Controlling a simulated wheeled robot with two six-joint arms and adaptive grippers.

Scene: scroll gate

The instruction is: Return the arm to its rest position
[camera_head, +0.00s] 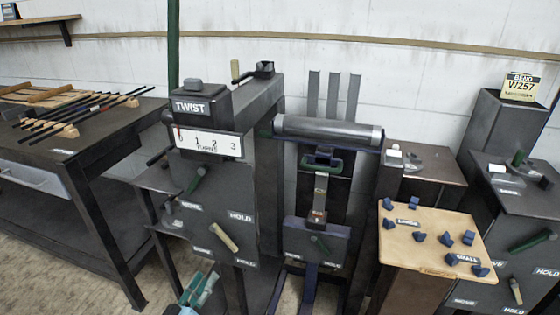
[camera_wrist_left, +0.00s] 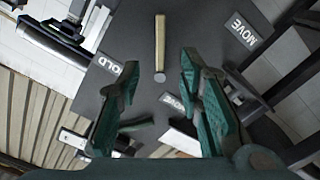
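My left gripper (camera_head: 204,278) shows at the bottom of the head view, its teal fingers pointing up below the twist machine's front panel. In the left wrist view the same gripper (camera_wrist_left: 158,64) is open, with nothing between its fingers. A beige lever (camera_head: 223,236) is on the panel, apart from the gripper. The beige lever (camera_wrist_left: 160,45) shows beyond the fingertips in the wrist view. A dark green lever (camera_head: 195,179) is higher on the panel. My right gripper is not in view.
The twist machine (camera_head: 204,104) has a numbered dial. A roller (camera_head: 328,131) stands to its right. A wooden board (camera_head: 425,221) with several blue pieces is further right. A dark table (camera_head: 60,144) with rods is at the left. Floor shows between table and machine.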

